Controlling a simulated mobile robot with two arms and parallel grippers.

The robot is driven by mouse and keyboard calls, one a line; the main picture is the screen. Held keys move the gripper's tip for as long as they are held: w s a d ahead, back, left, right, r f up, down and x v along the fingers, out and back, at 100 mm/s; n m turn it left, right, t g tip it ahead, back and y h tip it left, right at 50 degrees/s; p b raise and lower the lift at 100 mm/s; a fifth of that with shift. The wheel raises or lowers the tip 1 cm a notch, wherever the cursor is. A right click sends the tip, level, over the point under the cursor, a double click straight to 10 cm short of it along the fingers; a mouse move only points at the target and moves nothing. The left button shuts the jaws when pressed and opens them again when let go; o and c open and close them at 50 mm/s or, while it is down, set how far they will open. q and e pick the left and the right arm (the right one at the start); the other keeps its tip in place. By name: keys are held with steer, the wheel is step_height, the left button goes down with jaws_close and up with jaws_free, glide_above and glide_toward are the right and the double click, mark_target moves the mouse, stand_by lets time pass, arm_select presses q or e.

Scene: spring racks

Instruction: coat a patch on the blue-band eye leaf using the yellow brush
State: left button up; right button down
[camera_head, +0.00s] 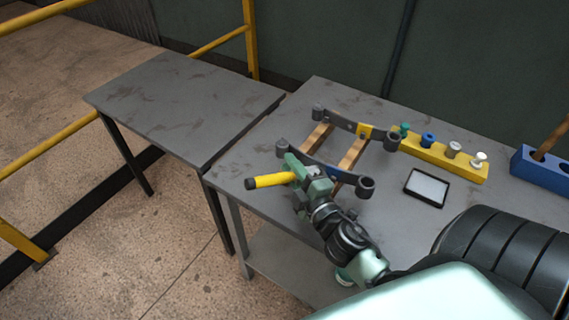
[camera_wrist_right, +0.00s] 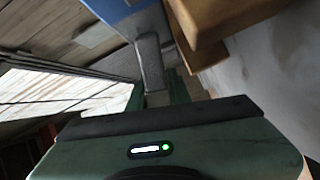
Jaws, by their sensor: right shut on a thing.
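The blue-band eye leaf (camera_head: 315,162) is a dark grey bar with an eye at each end. It lies across wooden bars at the front of the right table, and its blue band (camera_head: 333,170) shows beside my gripper. My right gripper (camera_head: 300,180) is shut on the yellow brush (camera_head: 270,181), whose yellow handle with a dark end points left. The brush head is hidden in the head view, so I cannot tell whether it touches the leaf. A blue surface (camera_wrist_right: 112,8), likely the band, shows close up in the wrist view. My left gripper is out of view.
A second leaf with a yellow band (camera_head: 364,131) lies behind. A yellow rack (camera_head: 440,160) holds several coloured pegs. A black-rimmed tray (camera_head: 409,186) has a pale pad. A blue block (camera_head: 540,172) holds a brown stick. The left table (camera_head: 180,100) is bare.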

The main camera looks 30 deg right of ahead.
mark_target(254, 183)
steer(key=shift+s+d, duration=0.4)
steer(key=shift+s, duration=0.45)
steer(key=shift+w+a+r+p, duration=0.1)
steer(key=shift+w+a+p, duration=0.1)
steer(key=shift+w, duration=0.25)
steer(key=shift+w+a+r+p, duration=0.1)
steer(key=shift+w+a+p, duration=0.1)
steer(key=shift+w, duration=0.2)
steer(key=shift+w+a+f+p, duration=0.15)
steer(key=shift+w+a, duration=0.25)
steer(key=shift+w, duration=0.5)
steer(key=shift+w+a+p, duration=0.15)
steer(key=shift+w+a, duration=0.2)
steer(key=shift+w, duration=0.5)
steer(key=shift+w+a+f+p, duration=0.15)
steer(key=shift+w+a, duration=0.25)
steer(key=shift+w, duration=0.5)
steer(key=shift+r, duration=0.1)
steer(key=shift+s+a, duration=0.25)
steer(key=shift+a, duration=0.25)
steer(key=shift+s+a+b, duration=0.2)
steer(key=shift+s+a, duration=0.1)
steer(key=shift+a, duration=0.45)
steer(key=shift+s+a+b, duration=0.25)
steer(key=shift+s+a, duration=0.1)
steer(key=shift+a, duration=0.4)
steer(key=shift+s+a+b, duration=0.2)
steer(key=shift+s+a, duration=0.1)
steer(key=shift+a, duration=0.45)
